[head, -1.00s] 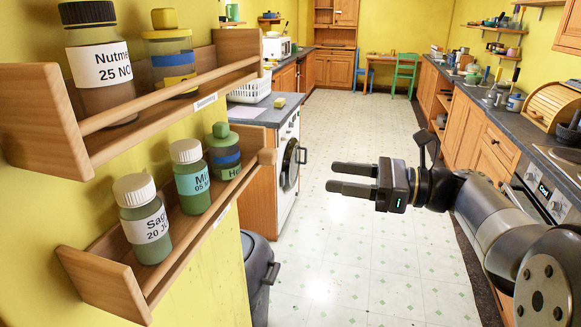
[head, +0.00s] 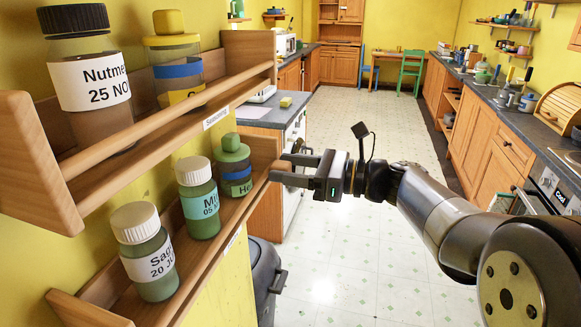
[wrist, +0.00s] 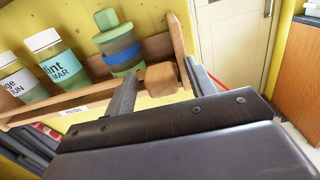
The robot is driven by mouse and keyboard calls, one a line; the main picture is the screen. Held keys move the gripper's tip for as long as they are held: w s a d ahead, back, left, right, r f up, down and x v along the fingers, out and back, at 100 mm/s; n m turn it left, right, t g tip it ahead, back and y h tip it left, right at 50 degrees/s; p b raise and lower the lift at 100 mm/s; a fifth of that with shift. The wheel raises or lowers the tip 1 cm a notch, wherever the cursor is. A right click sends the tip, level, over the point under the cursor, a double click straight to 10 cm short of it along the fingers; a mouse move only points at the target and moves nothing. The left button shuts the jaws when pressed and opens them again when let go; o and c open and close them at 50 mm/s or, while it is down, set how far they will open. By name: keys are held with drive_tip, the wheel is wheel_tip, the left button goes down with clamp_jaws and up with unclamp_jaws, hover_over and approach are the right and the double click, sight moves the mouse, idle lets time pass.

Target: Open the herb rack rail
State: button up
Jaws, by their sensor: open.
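The herb rack (head: 258,150) is the lower wooden rack on the yellow wall at left. Its front rail (head: 232,225) runs across in front of the jars, and its blocky wooden end (wrist: 162,78) shows in the wrist view. My gripper (head: 279,168) is open at this far end of the rail. In the wrist view my gripper (wrist: 160,84) has one finger on each side of the rail end. I cannot tell whether either finger touches it. The rail still lies across the rack front.
The herb rack holds a sage jar (head: 148,252), a mint jar (head: 198,200) and a green-lidded jar (head: 233,165). The seasoning rack (head: 150,125) hangs above with two jars. A dark bin (head: 264,283) stands below. The tiled floor (head: 360,240) at right is clear.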

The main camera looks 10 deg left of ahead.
drive_tip(key=shift+c, duration=0.5)
clamp_jaws()
drive_tip(key=shift+d, duration=0.1)
